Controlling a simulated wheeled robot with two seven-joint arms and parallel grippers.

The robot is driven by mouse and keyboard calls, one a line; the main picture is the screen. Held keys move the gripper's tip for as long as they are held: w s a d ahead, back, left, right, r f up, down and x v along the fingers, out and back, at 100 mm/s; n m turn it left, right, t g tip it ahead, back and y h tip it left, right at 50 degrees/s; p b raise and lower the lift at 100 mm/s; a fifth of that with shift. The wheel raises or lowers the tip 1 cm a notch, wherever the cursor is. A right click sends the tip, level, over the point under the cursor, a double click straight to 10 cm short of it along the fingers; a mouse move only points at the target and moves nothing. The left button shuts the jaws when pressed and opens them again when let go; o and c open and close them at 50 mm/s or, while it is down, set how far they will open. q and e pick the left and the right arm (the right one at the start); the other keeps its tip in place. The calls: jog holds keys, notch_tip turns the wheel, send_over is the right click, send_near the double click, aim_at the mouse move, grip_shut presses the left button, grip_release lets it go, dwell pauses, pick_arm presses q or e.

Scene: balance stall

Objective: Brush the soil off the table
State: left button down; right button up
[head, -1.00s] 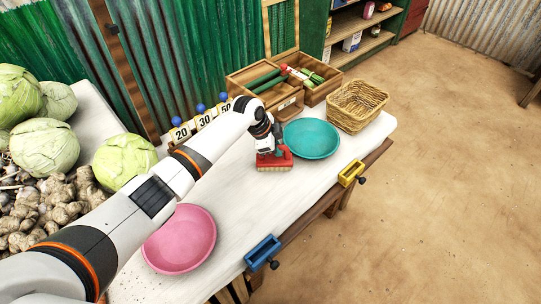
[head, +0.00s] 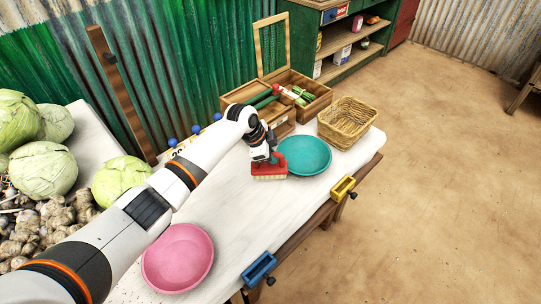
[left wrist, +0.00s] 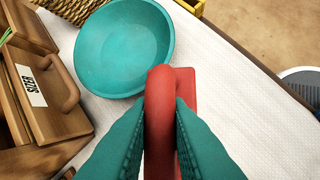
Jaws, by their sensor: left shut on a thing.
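A red brush (head: 269,171) with pale bristles is on or just above the white table (head: 235,215), beside the teal bowl. My left gripper (head: 271,156) is shut on its handle. In the left wrist view the teal fingers close on both sides of the red brush handle (left wrist: 160,110), with part of the red brush body beyond it. No soil can be made out on the visible tabletop; the part under the brush and behind my arm is hidden. My right gripper is not in view.
A teal bowl (head: 304,155) sits just right of the brush, a pink bowl (head: 178,257) nearer. Wooden boxes (head: 282,127) and a wicker basket (head: 347,122) stand at the back. Blue (head: 259,268) and yellow (head: 343,187) holders sit on the table's right edge. Cabbages (head: 43,168) lie left.

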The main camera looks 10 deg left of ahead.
pick_arm(q)
jog(key=shift+r, duration=0.6)
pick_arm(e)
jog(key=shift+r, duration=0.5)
